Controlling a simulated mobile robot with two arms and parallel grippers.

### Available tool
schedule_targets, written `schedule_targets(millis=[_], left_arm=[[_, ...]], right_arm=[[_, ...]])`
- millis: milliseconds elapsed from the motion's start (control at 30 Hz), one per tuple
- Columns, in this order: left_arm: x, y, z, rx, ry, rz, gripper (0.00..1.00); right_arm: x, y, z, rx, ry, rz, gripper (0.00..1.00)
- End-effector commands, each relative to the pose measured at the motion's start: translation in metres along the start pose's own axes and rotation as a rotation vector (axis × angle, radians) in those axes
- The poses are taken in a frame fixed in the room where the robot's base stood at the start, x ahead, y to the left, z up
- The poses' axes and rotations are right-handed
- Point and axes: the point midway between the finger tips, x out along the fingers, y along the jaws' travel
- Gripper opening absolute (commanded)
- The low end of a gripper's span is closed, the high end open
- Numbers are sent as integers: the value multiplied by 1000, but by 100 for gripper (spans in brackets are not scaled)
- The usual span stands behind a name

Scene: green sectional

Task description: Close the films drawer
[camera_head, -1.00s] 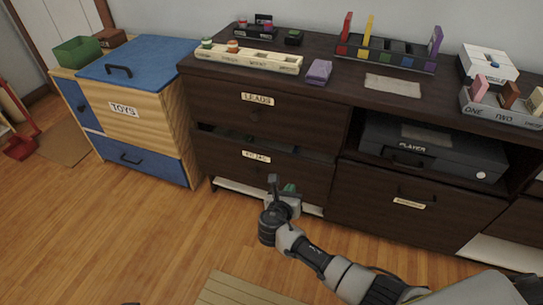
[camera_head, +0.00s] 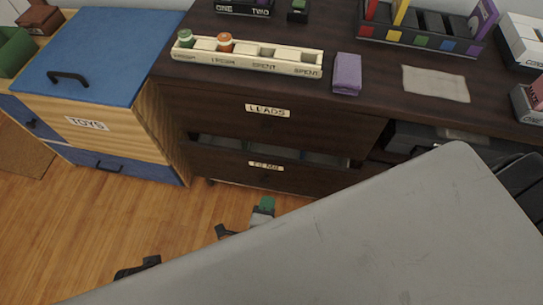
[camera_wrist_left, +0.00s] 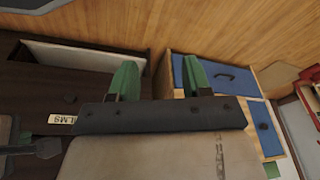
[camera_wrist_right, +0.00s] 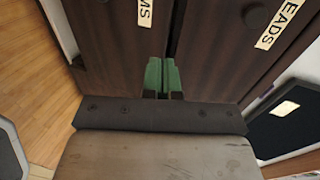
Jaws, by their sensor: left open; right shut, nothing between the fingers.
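The films drawer (camera_head: 225,163) is the dark wood lower drawer under the leads drawer (camera_head: 215,115). A gap along its top shows its inside, so it stands partly out. Its label is partly readable. My right gripper (camera_head: 265,205) shows in front of it in the head view, partly hidden by a large grey surface. In the right wrist view its green fingers (camera_wrist_right: 163,78) are together and empty, facing the films drawer (camera_wrist_right: 110,35). Contact cannot be told. My left gripper (camera_wrist_left: 160,80) is open and empty, with the films label (camera_wrist_left: 62,119) to its left.
A blue-topped toys cabinet (camera_head: 95,60) stands left of the dark cabinet. Wooden floor (camera_head: 180,220) lies in front. The grey surface blocks the lower right.

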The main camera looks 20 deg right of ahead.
Motion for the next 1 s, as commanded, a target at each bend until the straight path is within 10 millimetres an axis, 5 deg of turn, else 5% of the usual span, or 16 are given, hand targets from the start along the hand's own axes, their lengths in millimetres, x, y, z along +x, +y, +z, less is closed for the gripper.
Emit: schedule_targets(millis=[667,1000], left_arm=[[-119,-4,-11,-8,66,-12,49],[-112,-4,-10,-8,63,-11,49]], right_arm=[[114,-5,0,4,1,-2,0],[130,-12,0,3,0,0,0]])
